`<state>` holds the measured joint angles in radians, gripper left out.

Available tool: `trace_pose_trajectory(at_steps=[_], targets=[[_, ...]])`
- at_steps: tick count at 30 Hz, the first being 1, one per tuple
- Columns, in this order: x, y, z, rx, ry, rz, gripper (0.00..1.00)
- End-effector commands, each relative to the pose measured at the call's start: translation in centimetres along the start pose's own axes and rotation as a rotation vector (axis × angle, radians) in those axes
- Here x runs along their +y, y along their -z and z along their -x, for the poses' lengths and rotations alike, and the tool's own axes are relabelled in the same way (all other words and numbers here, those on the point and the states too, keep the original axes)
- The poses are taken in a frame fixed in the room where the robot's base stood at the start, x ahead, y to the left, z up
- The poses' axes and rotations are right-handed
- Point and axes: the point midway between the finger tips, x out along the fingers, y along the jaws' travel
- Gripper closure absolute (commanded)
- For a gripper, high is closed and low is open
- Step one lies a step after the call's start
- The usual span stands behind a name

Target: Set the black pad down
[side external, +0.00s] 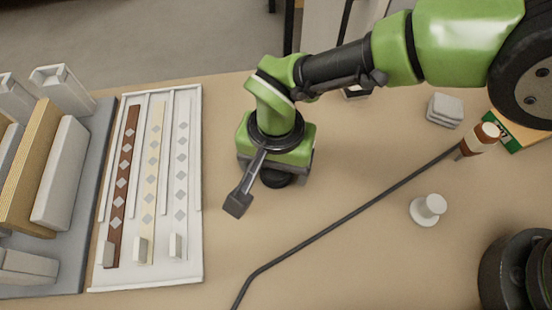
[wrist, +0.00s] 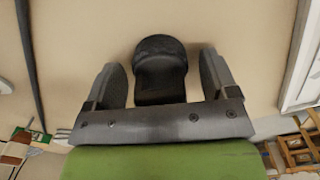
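The black pad (side external: 277,181) is a dark rounded piece directly under my gripper in the side view, low at the bench top. Whether it touches the bench is hard to tell. In the wrist view the black pad (wrist: 160,66) lies between the two grey fingers, with a narrow strip of bench showing on each side of it. My gripper (wrist: 160,75) is open around the pad, and neither finger visibly touches it. In the side view my gripper (side external: 276,170) points down and its fingers are mostly hidden by the wrist.
A white tray (side external: 196,225) with coloured strips lies left of my gripper, beside a grey rack (side external: 92,175) of upright blocks. A dark bent rod (side external: 345,218), a white knob (side external: 428,208) and stacked grey pads (side external: 446,109) are to the right.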

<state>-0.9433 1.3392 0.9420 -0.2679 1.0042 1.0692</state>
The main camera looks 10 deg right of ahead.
Motion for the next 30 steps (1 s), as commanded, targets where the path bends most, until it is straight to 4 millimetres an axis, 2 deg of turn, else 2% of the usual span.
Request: trace_pose_trajectory(at_steps=[5, 8, 18, 21, 24, 30], targets=[[0.0, 0.0, 0.4, 0.000, 0.001, 0.000, 0.20], [-0.1, 0.0, 1.6, 0.001, 0.002, 0.001, 0.20], [-0.1, 0.0, 8.9, 0.001, 0.005, 0.000, 0.20], [-0.1, 0.0, 10.6, 0.001, 0.003, 0.001, 0.20], [-0.1, 0.0, 11.7, 0.001, 0.003, 0.000, 0.20], [0.0, 0.0, 12.3, 0.000, 0.000, 0.001, 0.20]])
